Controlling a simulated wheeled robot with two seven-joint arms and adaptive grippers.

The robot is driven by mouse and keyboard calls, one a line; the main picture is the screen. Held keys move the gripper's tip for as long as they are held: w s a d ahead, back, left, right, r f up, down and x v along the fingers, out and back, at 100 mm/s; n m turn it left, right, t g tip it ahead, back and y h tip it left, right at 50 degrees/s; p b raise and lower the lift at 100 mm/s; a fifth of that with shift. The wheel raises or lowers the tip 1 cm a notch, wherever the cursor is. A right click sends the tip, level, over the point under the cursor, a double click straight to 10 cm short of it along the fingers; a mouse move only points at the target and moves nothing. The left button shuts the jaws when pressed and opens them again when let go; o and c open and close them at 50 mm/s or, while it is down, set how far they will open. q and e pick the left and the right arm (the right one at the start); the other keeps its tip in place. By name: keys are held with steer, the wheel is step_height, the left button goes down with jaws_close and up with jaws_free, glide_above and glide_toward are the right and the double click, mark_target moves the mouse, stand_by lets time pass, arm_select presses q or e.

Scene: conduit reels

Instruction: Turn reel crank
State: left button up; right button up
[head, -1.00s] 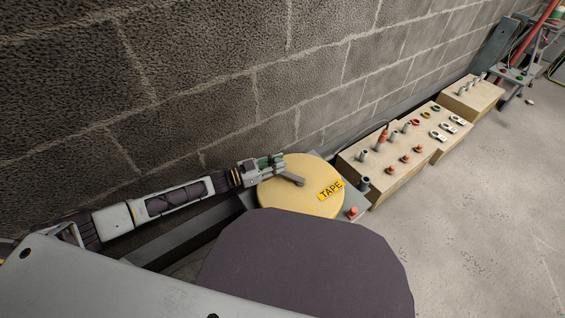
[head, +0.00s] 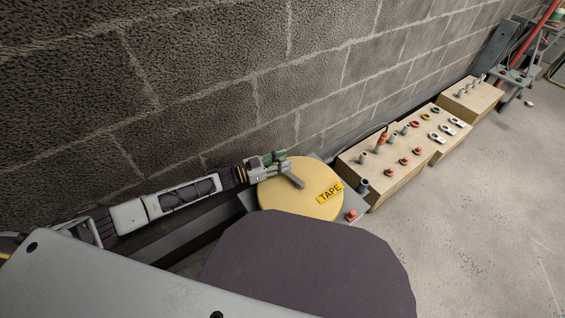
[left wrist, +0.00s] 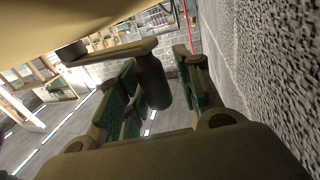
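The yellow reel (head: 285,203) carries a TAPE label (head: 330,192) and lies flat near the wall. Its grey crank arm (head: 293,181) lies across the reel's top. My left gripper (head: 268,163) is at the outer end of the crank, on the wall side. In the left wrist view the crank arm (left wrist: 118,51) ends in a dark cylindrical handle (left wrist: 153,82). The handle is between the green-padded fingers of my left gripper (left wrist: 155,88); a narrow gap shows on its right side, so the fingers surround it without a visible squeeze. My right gripper is not in view.
The block wall (head: 210,80) runs close behind the reel and my left arm. A red button (head: 351,215) sits at the reel base's corner. Wooden boxes with fittings (head: 385,165) stand to the right. The floor (head: 480,220) at right is open.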

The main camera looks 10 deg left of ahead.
arm_select(q)
steer(key=shift+o, duration=0.2)
steer(key=shift+s+d, duration=0.1)
steer(key=shift+r, duration=0.15)
steer(key=shift+r, duration=4.85)
